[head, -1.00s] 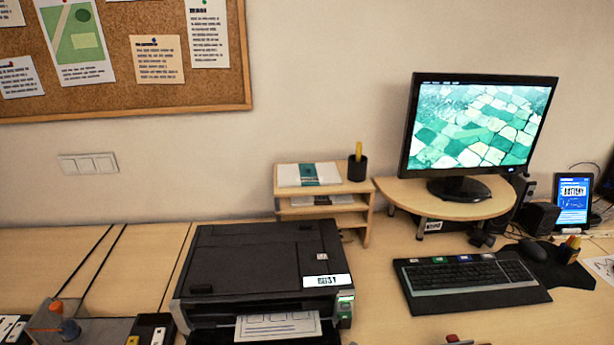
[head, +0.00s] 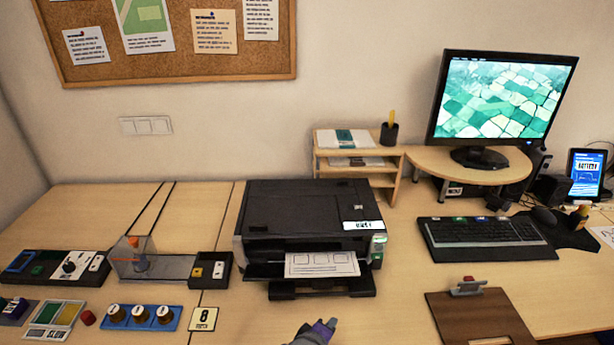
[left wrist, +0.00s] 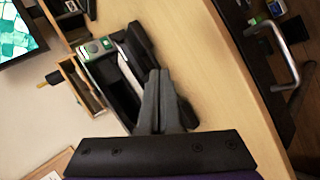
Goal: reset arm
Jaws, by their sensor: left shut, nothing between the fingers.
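My left gripper (head: 322,330) shows at the bottom edge of the head view, in front of the black printer (head: 305,215) and apart from it. Only its front end shows there; most of my left arm is out of the picture. In the left wrist view its two dark fingers (left wrist: 158,78) are together with nothing between them. They overlap the printer and the desk in that picture. My right gripper is not in either view.
The desk (head: 390,290) is bare between the printer and a brown clipboard (head: 480,320). Switch boxes and a blue tray (head: 142,318) lie at the left. A keyboard (head: 485,233) and monitor (head: 500,100) are at the right. The left wrist view shows the desk edge (left wrist: 240,70).

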